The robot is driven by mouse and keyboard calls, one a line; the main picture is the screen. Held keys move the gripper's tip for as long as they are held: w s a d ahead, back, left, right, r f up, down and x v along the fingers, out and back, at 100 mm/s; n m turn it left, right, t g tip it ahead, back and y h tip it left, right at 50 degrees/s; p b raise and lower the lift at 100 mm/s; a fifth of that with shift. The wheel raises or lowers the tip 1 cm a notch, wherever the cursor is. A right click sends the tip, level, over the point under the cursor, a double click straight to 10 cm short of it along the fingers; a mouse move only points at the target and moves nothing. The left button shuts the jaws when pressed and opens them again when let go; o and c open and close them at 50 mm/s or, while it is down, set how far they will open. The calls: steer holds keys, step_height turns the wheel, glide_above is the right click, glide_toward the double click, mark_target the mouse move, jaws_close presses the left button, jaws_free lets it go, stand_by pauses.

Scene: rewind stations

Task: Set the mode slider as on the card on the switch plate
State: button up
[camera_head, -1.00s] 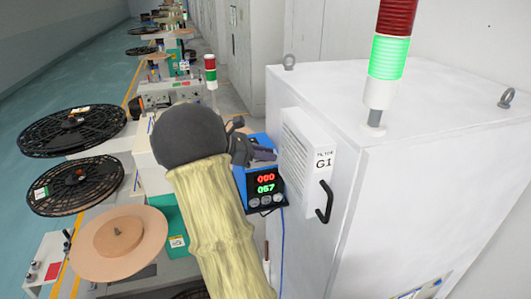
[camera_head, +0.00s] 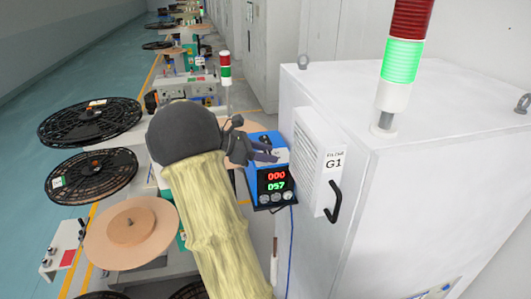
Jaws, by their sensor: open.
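My gripper (camera_head: 268,152) is dark and small at the end of my sleeved arm. It appears over or in front of the top of a blue box, and I cannot tell whether it touches. Its jaws are open, with nothing seen between them. I cannot make out a mode slider, a switch plate or its card. A panel with blue and yellow marks (camera_head: 437,290) on the white cabinet's front is cut off by the bottom edge, too small to read.
The white cabinet (camera_head: 440,130) marked G1, with a black handle (camera_head: 333,202), fills the right. The blue box (camera_head: 252,188) has a red and green display. Reels (camera_head: 92,176) and machines line the left. Open floor (camera_head: 35,95) lies at far left.

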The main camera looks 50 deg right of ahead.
steer(key=b+v, duration=0.4)
steer(key=v, duration=1.3)
steer(key=shift+w+b, duration=0.25)
steer(key=shift+b, duration=0.1)
steer(key=shift+a+f, duration=0.1)
steer(key=shift+a, duration=0.05)
steer(key=s+a+f+m+t+y+b, duration=0.1)
steer(key=s+a+f+t+y, duration=0.15)
steer(key=f, duration=0.35)
steer(key=s+a+f+m+t+y+b, duration=0.1)
steer(key=a+f, duration=0.3)
steer(key=f, duration=0.2)
steer(key=s+a+f+m+t+y, duration=0.1)
steer(key=a+f+t+y, duration=0.15)
steer(key=f, duration=0.35)
steer(key=s+a+f+m+t+y+b, duration=0.2)
steer(key=s+a+f+m+y, duration=0.3)
steer(key=a, duration=0.9)
steer(key=s+f+m+t, duration=0.1)
steer(key=s+f+m, duration=0.2)
steer(key=s+f, duration=0.2)
steer(key=shift+s+f+t+b, duration=0.3)
steer(key=shift+s+f+t, duration=0.1)
steer(key=shift+s, duration=0.3)
